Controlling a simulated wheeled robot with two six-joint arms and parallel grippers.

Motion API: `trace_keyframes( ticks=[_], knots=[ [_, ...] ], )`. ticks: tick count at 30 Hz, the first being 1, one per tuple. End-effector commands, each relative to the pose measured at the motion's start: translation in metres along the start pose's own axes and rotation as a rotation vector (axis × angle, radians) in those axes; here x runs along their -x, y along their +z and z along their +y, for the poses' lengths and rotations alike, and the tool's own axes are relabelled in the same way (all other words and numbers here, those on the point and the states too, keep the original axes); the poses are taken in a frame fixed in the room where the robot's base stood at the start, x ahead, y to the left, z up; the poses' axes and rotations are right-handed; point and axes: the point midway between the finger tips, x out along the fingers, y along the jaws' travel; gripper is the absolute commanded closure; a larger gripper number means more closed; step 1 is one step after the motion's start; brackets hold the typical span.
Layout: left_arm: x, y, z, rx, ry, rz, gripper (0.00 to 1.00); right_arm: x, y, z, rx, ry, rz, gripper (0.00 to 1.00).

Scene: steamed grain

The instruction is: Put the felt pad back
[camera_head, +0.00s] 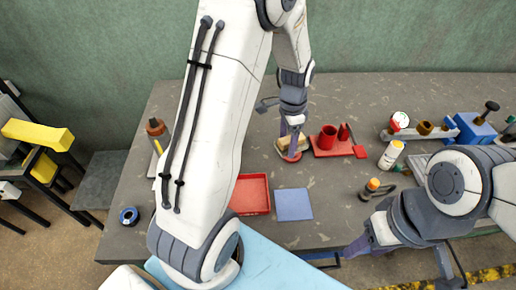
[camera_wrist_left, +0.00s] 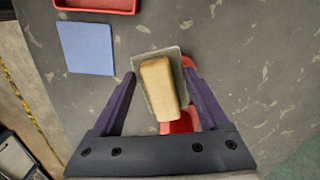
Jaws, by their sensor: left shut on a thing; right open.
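The felt pad (camera_wrist_left: 160,85) looks like a tan wooden block on a grey base. My left gripper (camera_head: 292,143) is shut on it, with one finger on each side in the left wrist view. In the head view the pad (camera_head: 285,148) is partly hidden by the fingers. A red piece (camera_wrist_left: 180,124) shows beneath or just behind the pad; I cannot tell whether they touch. A flat blue square (camera_head: 294,204) lies on the table in front, beside a red tray (camera_head: 250,195). My right gripper (camera_head: 350,250) is open and empty near the table's front edge.
A white bottle (camera_head: 391,155), an orange-topped bottle (camera_head: 372,185) and a blue vise-like tool (camera_head: 474,128) stand further right. A tape roll (camera_head: 129,216) lies at left. Table between is clear.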

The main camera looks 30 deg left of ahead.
Motion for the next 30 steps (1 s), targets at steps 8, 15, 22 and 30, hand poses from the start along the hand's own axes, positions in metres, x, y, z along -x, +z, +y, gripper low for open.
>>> trace_keyframes(
  ticks=[8, 15, 22, 30],
  knots=[
    [0.024, 0.005, -0.017, -0.341, 0.007, -0.001, 1.0, -0.029, 0.001, 0.002, 0.001, 0.0, 0.0, 0.5],
    [0.01, 0.023, -0.047, -0.371, 0.016, -0.005, 1.0, -0.02, 0.001, 0.001, 0.001, 0.0, 0.001, 0.5],
    [-0.021, 0.048, -0.093, -0.371, 0.013, -0.004, 1.0, -0.009, 0.0, 0.001, 0.001, 0.0, 0.001, 0.5],
    [-0.04, 0.061, -0.12, -0.375, 0.01, -0.003, 1.0, -0.004, 0.0, 0.0, 0.001, 0.0, 0.0, 0.5]
  ],
)
